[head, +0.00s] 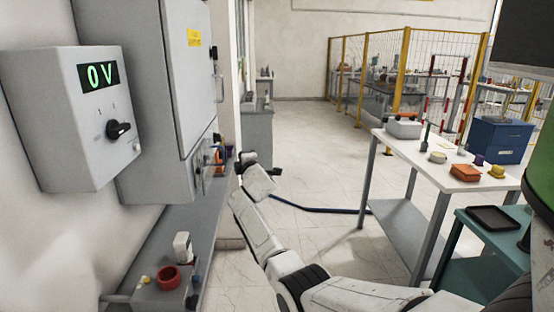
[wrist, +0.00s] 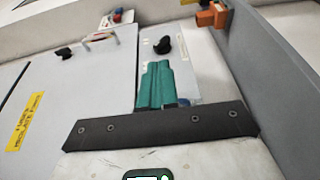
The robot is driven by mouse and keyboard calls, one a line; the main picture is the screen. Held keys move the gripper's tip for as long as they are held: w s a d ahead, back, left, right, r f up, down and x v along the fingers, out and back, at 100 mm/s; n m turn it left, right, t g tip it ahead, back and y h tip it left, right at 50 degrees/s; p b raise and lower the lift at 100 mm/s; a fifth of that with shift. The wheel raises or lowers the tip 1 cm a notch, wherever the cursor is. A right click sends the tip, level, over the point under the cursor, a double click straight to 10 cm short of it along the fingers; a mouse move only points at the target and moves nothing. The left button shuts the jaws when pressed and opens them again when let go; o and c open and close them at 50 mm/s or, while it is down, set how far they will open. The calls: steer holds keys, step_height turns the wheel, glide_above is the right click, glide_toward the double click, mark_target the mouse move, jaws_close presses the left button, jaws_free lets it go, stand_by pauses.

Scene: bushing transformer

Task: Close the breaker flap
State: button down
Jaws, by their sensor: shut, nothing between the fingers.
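My gripper (wrist: 155,68) shows in the wrist view as two teal fingers pressed together, with nothing between them. Behind the fingertips is a light grey panel (wrist: 185,75) with a black knob (wrist: 163,45); it may be the breaker flap, but I cannot tell for sure. Whether the fingers touch it is unclear. In the head view, the grey cabinet (head: 186,60) stands at the left, with a small lower panel (head: 207,178) on its side. My arm's end is beside this lower part, and the fingers are not clear there.
A grey box (head: 82,145) with a "0 V" display and black knob hangs at left. In the wrist view, a panel with a yellow label (wrist: 25,122) lies left and orange parts (wrist: 212,15) upper right. A white table (head: 405,145) stands right; floor between is mostly clear.

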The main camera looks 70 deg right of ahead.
steer(key=s+d+p, duration=0.2)
steer(key=s, duration=0.7)
steer(key=shift+s, duration=0.25)
steer(key=shift+r, duration=0.1)
